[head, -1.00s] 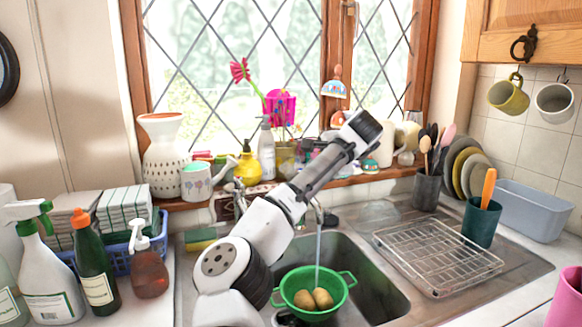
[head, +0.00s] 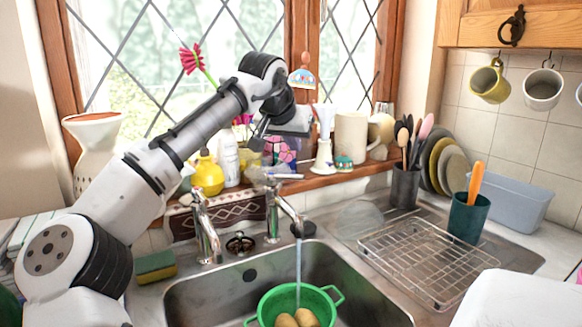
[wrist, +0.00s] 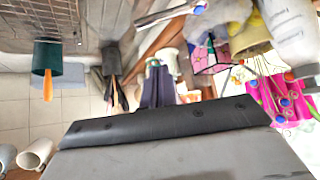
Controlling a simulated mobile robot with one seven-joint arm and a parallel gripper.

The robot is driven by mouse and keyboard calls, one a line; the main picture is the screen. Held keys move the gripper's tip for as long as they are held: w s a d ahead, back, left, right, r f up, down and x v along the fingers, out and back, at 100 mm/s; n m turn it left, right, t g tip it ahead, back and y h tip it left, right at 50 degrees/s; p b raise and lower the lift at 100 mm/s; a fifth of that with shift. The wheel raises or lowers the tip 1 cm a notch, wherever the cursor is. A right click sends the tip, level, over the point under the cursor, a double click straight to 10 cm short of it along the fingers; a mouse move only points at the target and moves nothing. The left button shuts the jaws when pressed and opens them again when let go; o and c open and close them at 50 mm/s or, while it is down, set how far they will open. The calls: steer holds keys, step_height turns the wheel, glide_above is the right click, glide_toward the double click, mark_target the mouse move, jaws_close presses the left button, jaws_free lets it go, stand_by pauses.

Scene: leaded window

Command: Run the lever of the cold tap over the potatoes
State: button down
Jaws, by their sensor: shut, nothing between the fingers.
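The right-hand chrome tap (head: 274,215) stands behind the sink, and a water stream (head: 298,262) falls from its spout into the green colander (head: 334,297). Its lever (head: 284,177) sits on top, pointing right; a lever with a blue spot (wrist: 172,14) shows at the top of the wrist view. Potatoes (head: 305,317) lie in the colander, cut by the lower picture edge. My gripper (head: 257,143) is shut and empty, above and slightly left of the lever, apparently apart from it. Its dark fingers (wrist: 156,88) show in the wrist view.
A second tap (head: 205,228) stands to the left. The sill behind holds a yellow bottle (head: 207,177), a white candlestick-like piece (head: 324,140) and a cream jug (head: 351,137). A wire rack (head: 425,257) lies on the drainer. A sponge (head: 155,266) lies left of the sink.

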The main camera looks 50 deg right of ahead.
steer(key=f, duration=0.2)
steer(key=d+f+p, duration=0.1)
steer(key=f, duration=0.3)
steer(key=shift+w+d+f, duration=0.25)
steer(key=shift+w+f, duration=0.1)
steer(key=shift+f, duration=0.05)
steer(key=shift+w+a+r+p, duration=0.1)
steer(key=shift+a+p, duration=0.15)
steer(key=shift+p, duration=0.45)
